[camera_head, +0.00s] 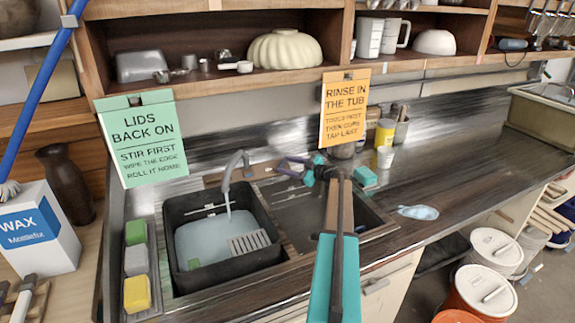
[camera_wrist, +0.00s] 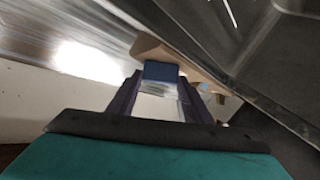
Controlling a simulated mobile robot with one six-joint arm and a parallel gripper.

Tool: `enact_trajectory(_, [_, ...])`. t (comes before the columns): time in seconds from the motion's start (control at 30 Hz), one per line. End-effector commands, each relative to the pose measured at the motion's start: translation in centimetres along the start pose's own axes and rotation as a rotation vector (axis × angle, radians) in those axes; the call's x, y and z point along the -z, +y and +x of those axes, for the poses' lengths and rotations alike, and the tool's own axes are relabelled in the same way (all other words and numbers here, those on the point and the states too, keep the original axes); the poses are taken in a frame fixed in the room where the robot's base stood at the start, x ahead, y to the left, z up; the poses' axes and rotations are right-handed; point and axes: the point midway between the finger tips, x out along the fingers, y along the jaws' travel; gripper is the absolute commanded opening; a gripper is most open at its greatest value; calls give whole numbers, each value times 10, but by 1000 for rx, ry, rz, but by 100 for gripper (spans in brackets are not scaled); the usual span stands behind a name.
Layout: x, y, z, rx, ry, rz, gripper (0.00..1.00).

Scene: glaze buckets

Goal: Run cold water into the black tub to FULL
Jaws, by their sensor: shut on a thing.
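The black tub (camera_head: 262,268) stands in the left sink basin. Pale blue water (camera_head: 202,240) lies in it, below the rim. A thin stream falls from the grey curved tap (camera_head: 233,163) into the tub. White marks show on the tub's back inner wall, too small to read. My gripper (camera_head: 288,167) is at the back of the sink, right of the spout. In the wrist view my gripper (camera_wrist: 158,88) is shut on a blue tap handle (camera_wrist: 160,72) in front of a tan tap base (camera_wrist: 185,60). The handle is mostly hidden in the head view.
Green, grey and yellow sponges (camera_head: 137,261) lie left of the tub. A grey slatted piece (camera_head: 249,242) and a small green piece (camera_head: 193,264) show inside the tub. A yellow container (camera_head: 385,132) and cups stand behind right. The right counter is mostly clear.

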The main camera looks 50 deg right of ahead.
Motion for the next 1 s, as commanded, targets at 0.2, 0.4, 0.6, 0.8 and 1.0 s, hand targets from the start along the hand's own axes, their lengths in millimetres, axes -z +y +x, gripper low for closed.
enact_trajectory(0.2, [-1,0,0,19,-2,-15,23])
enact_trajectory(0.4, [-1,0,0,19,-2,-16,23])
enact_trajectory(0.6, [-1,0,0,19,-2,-15,62])
enact_trajectory(0.8, [0,0,0,18,-1,-15,64])
enact_trajectory(1.0, [0,0,-2,17,-1,-14,64])
